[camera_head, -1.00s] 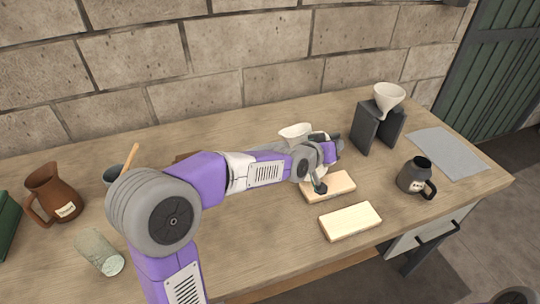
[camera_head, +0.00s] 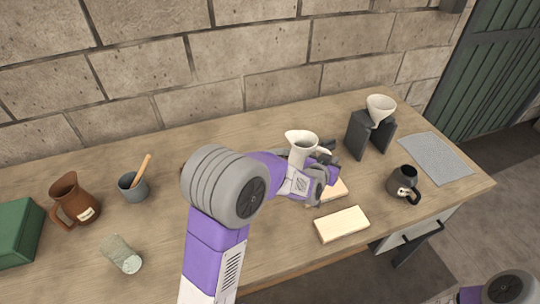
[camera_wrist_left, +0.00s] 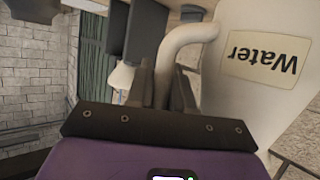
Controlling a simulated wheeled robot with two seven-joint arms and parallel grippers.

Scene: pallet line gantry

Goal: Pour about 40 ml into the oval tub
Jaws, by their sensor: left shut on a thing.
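My left gripper (camera_head: 326,168) is shut on the handle of a white jug (camera_head: 301,146). In the left wrist view the jug (camera_wrist_left: 232,75) carries a label reading "Water", upside down there, and its curved handle runs between the fingers (camera_wrist_left: 160,85). In the head view the jug looks about upright, mouth up, apparently above the table. Its contents do not show. I cannot make out an oval tub; my left arm covers part of the table, where a brown edge (camera_head: 182,168) peeks out. My right gripper is not in view.
Pale blocks (camera_head: 342,224) lie near the front edge. A dark stand holds a white funnel (camera_head: 380,104); a dark mug (camera_head: 403,183) and grey mat (camera_head: 435,157) are right. Left are a brown jug (camera_head: 70,199), grey cup (camera_head: 132,186), lying glass (camera_head: 121,253) and green box (camera_head: 16,232).

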